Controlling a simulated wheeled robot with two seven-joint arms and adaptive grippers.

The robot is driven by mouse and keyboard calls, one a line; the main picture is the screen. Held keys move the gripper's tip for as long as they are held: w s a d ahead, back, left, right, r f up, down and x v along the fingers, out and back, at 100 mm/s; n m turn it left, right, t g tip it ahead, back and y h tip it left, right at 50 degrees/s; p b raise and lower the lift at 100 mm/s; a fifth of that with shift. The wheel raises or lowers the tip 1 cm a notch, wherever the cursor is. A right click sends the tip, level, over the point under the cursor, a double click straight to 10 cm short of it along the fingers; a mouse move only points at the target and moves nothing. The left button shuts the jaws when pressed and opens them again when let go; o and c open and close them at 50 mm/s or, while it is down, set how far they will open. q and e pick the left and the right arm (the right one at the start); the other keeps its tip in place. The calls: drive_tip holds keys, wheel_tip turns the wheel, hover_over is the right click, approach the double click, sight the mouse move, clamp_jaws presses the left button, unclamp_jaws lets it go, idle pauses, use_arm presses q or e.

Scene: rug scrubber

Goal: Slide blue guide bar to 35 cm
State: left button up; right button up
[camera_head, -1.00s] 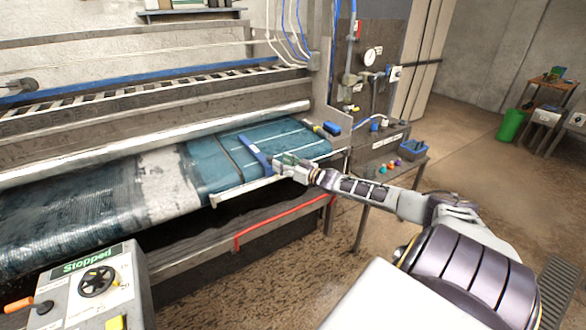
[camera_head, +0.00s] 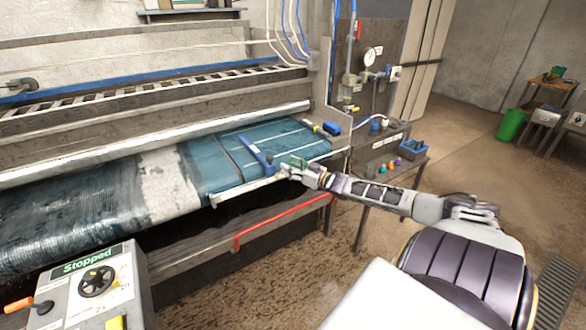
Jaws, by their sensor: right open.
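The blue guide bar (camera_head: 256,155) lies across the teal belt (camera_head: 215,163) of the machine, running from the back toward the front edge. My right gripper (camera_head: 286,166) is open just to the right of the bar's near end. Whether its fingers touch the bar is too small to tell. The scale marks for the bar's position cannot be read. My left gripper is not in view.
A pale front rail (camera_head: 245,187) and a red bar (camera_head: 280,224) run along the machine's near side. A control box reading "Stopped" (camera_head: 95,285) stands at the lower left. A side table (camera_head: 400,165) with small coloured knobs is on the right.

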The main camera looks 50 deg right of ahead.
drive_tip(key=shift+s, duration=0.35)
idle(0.8)
